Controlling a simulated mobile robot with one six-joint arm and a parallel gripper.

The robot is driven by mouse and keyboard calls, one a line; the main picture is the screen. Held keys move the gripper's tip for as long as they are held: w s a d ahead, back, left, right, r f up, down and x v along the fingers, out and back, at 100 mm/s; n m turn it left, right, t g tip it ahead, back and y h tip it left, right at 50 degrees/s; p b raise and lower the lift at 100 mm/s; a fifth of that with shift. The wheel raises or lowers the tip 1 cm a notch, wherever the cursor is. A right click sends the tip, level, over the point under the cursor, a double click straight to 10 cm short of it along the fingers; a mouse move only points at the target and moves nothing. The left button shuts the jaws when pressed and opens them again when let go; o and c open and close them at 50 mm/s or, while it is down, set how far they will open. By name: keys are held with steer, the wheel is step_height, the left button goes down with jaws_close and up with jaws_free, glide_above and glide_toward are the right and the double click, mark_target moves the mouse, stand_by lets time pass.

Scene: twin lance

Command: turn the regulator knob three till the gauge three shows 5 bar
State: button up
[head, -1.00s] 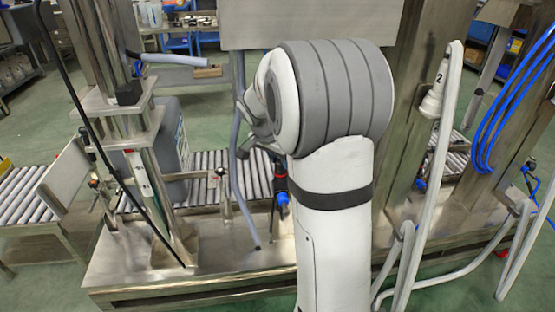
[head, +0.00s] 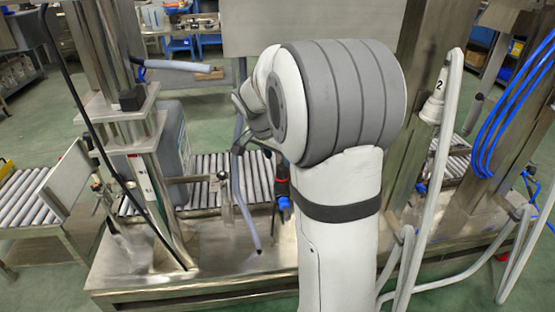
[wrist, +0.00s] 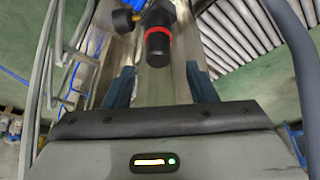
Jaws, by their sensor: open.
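In the wrist view a black knob with a red ring (wrist: 158,45) lies ahead of my gripper (wrist: 159,74), between the lines of its two fingers. The fingers are spread wide and stand apart from the knob on both sides. A dark round part with a brass-coloured edge (wrist: 122,20), possibly a gauge seen from the side, sits left of the knob; no dial face or reading shows. In the head view a dark fitting with red and blue parts (head: 282,187) shows just left of my arm. The fingertips cannot be made out there, and no numbers on the knob or gauge are legible.
A steel bench (head: 200,262) with posts surrounds the fitting. A grey hose (head: 239,180) hangs to its left, and a roller conveyor (head: 207,166) runs behind. A pale hose (head: 432,180) and blue hoses (head: 503,95) hang at the right.

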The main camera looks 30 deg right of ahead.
steer(key=v, duration=0.4)
steer(key=shift+p, duration=0.4)
